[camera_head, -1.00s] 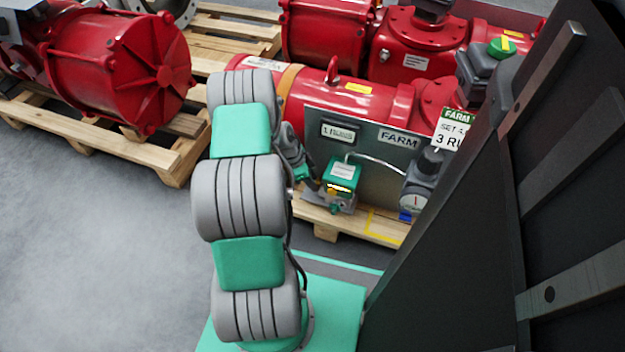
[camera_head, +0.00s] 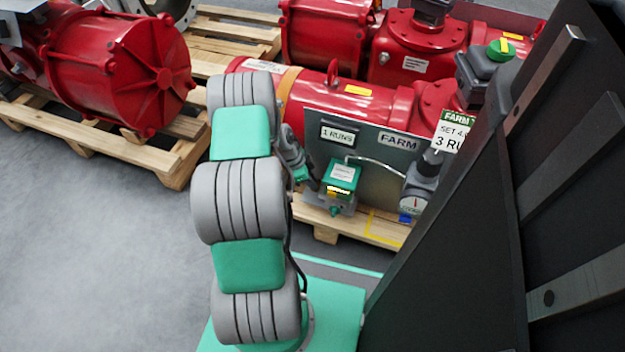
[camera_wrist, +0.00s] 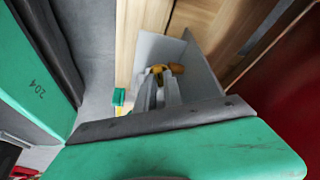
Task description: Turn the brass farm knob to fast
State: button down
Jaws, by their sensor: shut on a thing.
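My gripper (camera_wrist: 158,84) shows in the wrist view, its narrow grey fingers shut on the brass knob (camera_wrist: 175,68). The knob's yellow-orange lever sticks out past the fingertips, pointing right, in front of a grey metal plate. In the head view my arm reaches to the left side of the green-topped control unit (camera_head: 342,178), beside the FARM panel (camera_head: 385,165). The fingertips and knob are not clear there. No fast marking can be read in either view.
A gauge (camera_head: 414,202) stands right of the unit, with a FARM sign (camera_head: 455,130) above it. A red actuator (camera_head: 330,98) lies behind the panel on a wooden pallet (camera_head: 325,233). A dark upright structure (camera_head: 480,230) fills the right. Open grey floor (camera_head: 100,260) lies left.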

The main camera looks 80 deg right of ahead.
jog(key=shift+a+r+n+p, duration=0.2)
jog(key=shift+n+p, duration=0.45)
jog(key=shift+n, duration=0.25)
jog(key=shift+s+n+t+h+p, duration=0.1)
jog(key=shift+n+t+h+p, duration=0.2)
jog(key=shift+n+h, duration=0.3)
jog(key=shift+f+n, duration=0.2)
jog(key=shift+n, duration=0.6)
jog(key=c, duration=1.5)
grip_release()
jog(key=shift+o, duration=0.2)
